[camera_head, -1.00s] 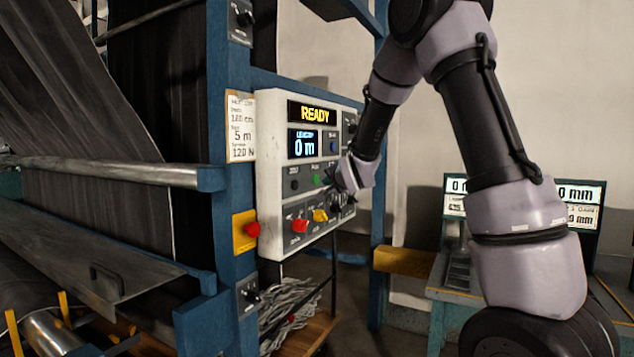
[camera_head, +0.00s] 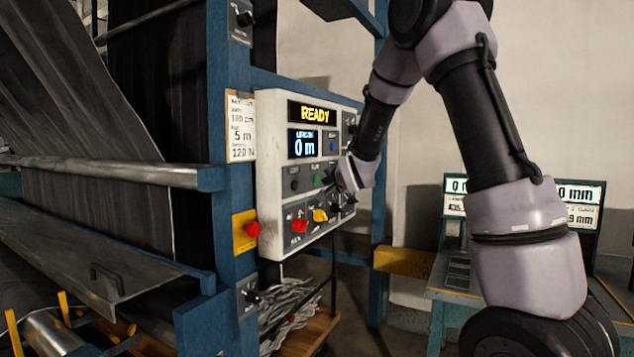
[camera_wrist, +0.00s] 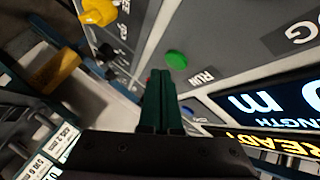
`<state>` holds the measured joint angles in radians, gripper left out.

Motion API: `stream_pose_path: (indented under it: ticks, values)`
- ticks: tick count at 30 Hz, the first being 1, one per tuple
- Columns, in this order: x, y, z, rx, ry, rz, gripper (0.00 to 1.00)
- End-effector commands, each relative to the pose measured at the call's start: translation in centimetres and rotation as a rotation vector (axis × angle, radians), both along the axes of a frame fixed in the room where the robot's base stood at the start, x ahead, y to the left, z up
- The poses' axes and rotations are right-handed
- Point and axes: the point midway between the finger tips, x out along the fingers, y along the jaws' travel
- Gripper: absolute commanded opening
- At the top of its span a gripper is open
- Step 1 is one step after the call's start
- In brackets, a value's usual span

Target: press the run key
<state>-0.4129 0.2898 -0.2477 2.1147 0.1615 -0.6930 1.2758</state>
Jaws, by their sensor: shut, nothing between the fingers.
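The run key is a round green button (camera_wrist: 177,59) with the label "RUN" beside it in the wrist view. In the head view it is the green button (camera_head: 317,181) on the white control panel (camera_head: 270,200). My gripper (camera_wrist: 158,75) is shut and empty, its fingertips just beside the green button in the wrist view. A gap shows between them in that picture; the depth to the panel is hard to tell. In the head view my gripper (camera_head: 332,183) is at the panel, right of the green button, its tips partly hidden. The display (camera_head: 315,113) reads "READY" and the length display (camera_head: 304,144) reads "0 m".
A red button (camera_head: 299,226) and a yellow knob (camera_head: 320,215) sit below the green button. A blue button (camera_head: 333,146) is above. Dark fabric (camera_head: 90,90) hangs at left.

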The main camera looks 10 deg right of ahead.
Motion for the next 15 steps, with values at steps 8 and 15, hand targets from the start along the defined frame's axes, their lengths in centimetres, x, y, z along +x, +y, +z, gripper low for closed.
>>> stream_pose_path:
  ticks: [8,15]
  values:
    - [0.45,0.63,-0.01,0.001,0.001,-0.001,0.00]
    - [0.48,0.67,0.01,0.000,0.000,0.000,0.00]
